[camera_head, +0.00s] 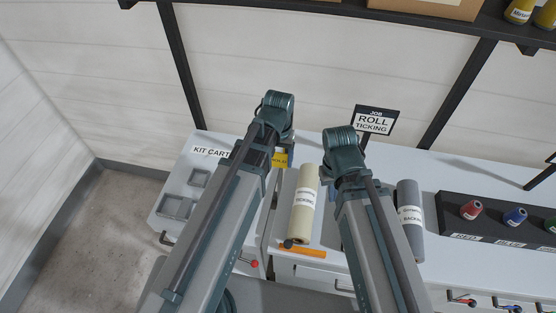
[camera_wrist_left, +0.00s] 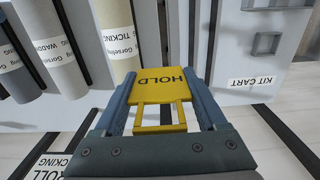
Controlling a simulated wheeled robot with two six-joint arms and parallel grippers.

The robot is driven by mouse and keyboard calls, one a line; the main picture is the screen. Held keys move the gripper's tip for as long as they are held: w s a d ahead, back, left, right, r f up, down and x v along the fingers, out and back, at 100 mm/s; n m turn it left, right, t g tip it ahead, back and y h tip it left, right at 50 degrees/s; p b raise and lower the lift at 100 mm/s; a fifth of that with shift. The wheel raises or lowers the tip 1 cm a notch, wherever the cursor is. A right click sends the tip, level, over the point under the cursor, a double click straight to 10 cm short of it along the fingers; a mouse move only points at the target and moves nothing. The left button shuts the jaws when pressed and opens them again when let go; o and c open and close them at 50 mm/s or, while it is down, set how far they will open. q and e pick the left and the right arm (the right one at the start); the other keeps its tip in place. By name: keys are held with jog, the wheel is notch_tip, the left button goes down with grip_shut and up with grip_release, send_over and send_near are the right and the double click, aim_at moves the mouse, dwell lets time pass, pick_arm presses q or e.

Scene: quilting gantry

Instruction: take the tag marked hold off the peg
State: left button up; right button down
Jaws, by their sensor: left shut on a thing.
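The yellow tag marked HOLD (camera_wrist_left: 167,88) is between the two fingers of my left gripper (camera_wrist_left: 166,98), which is shut on it. Its lettering appears upside down in the left wrist view, and a yellow loop extends from its near edge. In the head view only part of the tag (camera_head: 280,159) shows beside my left arm, and the left fingers are hidden. I cannot make out the peg in either view. My right gripper (camera_head: 345,163) is below its wrist in the head view, with its fingers hidden by the arm.
The kit cart (camera_head: 165,228) with square recesses is at left. A job sign (camera_head: 374,121) reads ROLL TICKING. A black spool rack (camera_head: 490,228) is at right.

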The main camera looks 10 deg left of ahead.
aim_at(279, 165)
pick_arm(q)
jog(key=w+f+b, duration=0.3)
jog(key=w+b, duration=0.1)
jog(key=w, duration=0.4)
jog(key=shift+w+f, duration=0.5)
jog(key=shift+w, duration=0.15)
jog(key=c, duration=0.3)
jog(key=shift+w+f, duration=0.15)
jog(key=shift+w, duration=0.15)
dwell(1.8)
jog(key=shift+s, duration=0.15)
jog(key=shift+s, duration=4.45)
jog(key=shift+f, duration=0.1)
